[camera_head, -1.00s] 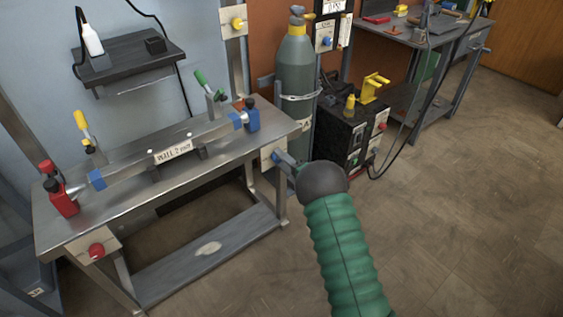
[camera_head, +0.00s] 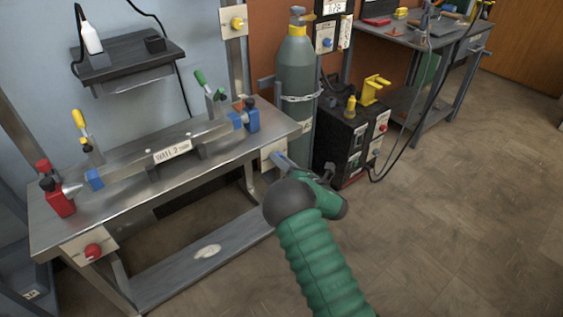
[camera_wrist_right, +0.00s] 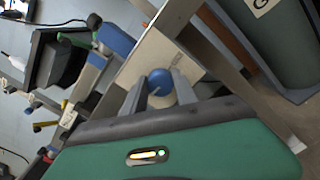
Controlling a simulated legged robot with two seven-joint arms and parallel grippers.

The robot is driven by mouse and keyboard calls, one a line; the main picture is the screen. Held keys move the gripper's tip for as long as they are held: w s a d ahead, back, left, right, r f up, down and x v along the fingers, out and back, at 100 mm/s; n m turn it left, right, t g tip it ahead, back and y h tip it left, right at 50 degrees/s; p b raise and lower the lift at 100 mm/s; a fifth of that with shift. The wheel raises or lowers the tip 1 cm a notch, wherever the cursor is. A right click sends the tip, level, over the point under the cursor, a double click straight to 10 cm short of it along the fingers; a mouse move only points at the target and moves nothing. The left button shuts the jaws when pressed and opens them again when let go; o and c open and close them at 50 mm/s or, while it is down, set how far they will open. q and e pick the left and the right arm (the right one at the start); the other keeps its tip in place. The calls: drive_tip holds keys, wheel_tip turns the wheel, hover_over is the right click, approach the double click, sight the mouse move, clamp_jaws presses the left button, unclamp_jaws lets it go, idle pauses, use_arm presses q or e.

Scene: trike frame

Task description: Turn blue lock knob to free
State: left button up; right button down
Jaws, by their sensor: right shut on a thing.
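The blue lock knob (camera_wrist_right: 160,82) sits on a pale plate (camera_wrist_right: 172,50) at the bench's right end, seen in the right wrist view. A light pointer line shows on its face. My right gripper (camera_wrist_right: 163,92) has its two grey fingers on either side of the knob and is shut on it. In the head view my right gripper (camera_head: 278,158) reaches the pale plate (camera_head: 268,152) at the bench's right front corner, and its fingers hide most of the knob. My left gripper is not in view.
The metal bench (camera_head: 120,209) carries a clamped tube with a label (camera_head: 172,151), a red clamp (camera_head: 57,197) and a blue clamp (camera_head: 251,118). A red knob (camera_head: 93,251) is on its front left. A gas cylinder (camera_head: 296,80) and a black welder (camera_head: 345,140) stand behind. The floor at right is clear.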

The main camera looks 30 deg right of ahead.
drive_tip(key=shift+a+f+n, duration=0.15)
drive_tip(key=shift+f+n, duration=0.2)
drive_tip(key=shift+n, duration=0.25)
drive_tip(key=c, duration=1)
unclamp_jaws()
drive_tip(key=shift+c, duration=0.2)
drive_tip(key=shift+o, duration=0.4)
drive_tip(key=shift+r, duration=0.15)
